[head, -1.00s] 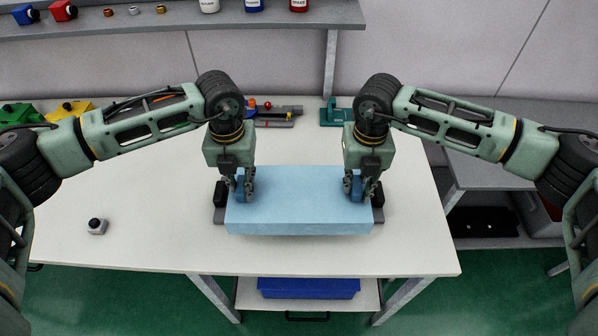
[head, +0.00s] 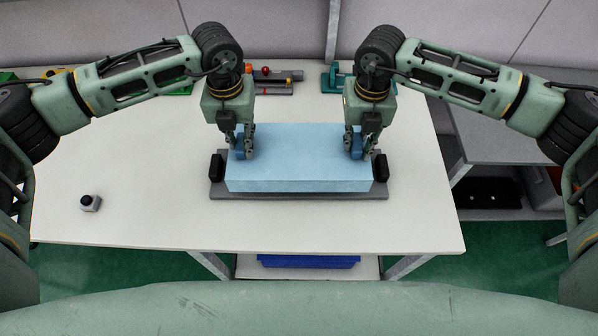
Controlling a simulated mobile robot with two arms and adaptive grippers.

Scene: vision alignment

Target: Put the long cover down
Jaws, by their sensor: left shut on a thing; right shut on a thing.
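The long cover (head: 300,172) is a light blue box shape in the middle of the table. It lies level over a dark grey base (head: 300,195) with a black block at each end. My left gripper (head: 242,155) is shut on the blue handle at the cover's left end. My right gripper (head: 358,155) is shut on the blue handle at its right end. Whether the cover touches the base all along is hard to tell; the base's far side is hidden behind it.
The white table (head: 130,190) is mostly bare around the base. Tools (head: 280,82) and a teal fixture (head: 332,78) are at the back. A blue bin (head: 308,261) is below the front edge.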

